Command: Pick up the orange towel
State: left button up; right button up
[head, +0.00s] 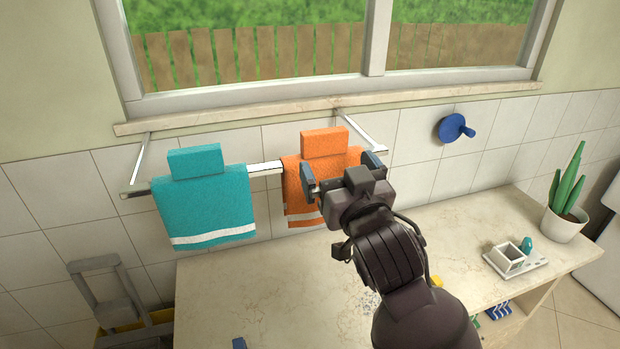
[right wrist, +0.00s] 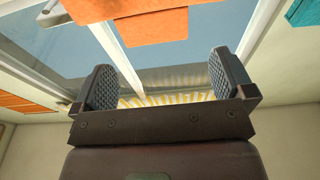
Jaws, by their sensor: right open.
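The orange towel (head: 325,142) hangs over the right part of a metal towel bar on the tiled wall, below the window. Its lower part has a pale stripe and is partly hidden behind my right gripper. My right gripper (head: 343,175) is open in front of the towel, with its two fingers spread to either side. In the right wrist view the gripper (right wrist: 165,85) is open with nothing between its fingers, and the orange towel (right wrist: 150,25) shows above and beyond the fingertips. I cannot tell whether a finger touches it. My left gripper is not in view.
A teal towel (head: 205,200) hangs on the same bar (head: 265,168) to the left. A marble-topped counter (head: 260,290) is below. A potted plant (head: 565,215) and a small tray (head: 530,262) stand at its right. A blue wall hook (head: 452,128) is on the tiles.

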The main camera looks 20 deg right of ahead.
aim_at(322, 131)
jog(key=w, duration=0.3)
jog(key=w+p, duration=0.1)
jog(key=w, duration=0.1)
jog(key=shift+w+d+r, duration=0.15)
jog(key=shift+w+r, duration=0.1)
jog(key=shift+r, duration=0.1)
jog(key=shift+w+r, duration=0.3)
jog(key=shift+w, duration=0.2)
jog(key=shift+w+r+p, duration=0.2)
jog(key=shift+w+p, duration=0.2)
jog(key=shift+w, duration=0.65)
jog(key=shift+w+r+p, duration=0.2)
jog(key=shift+w+p, duration=0.2)
jog(key=shift+w, duration=0.65)
jog(key=c, duration=0.9)
jog(key=shift+c, duration=0.2)
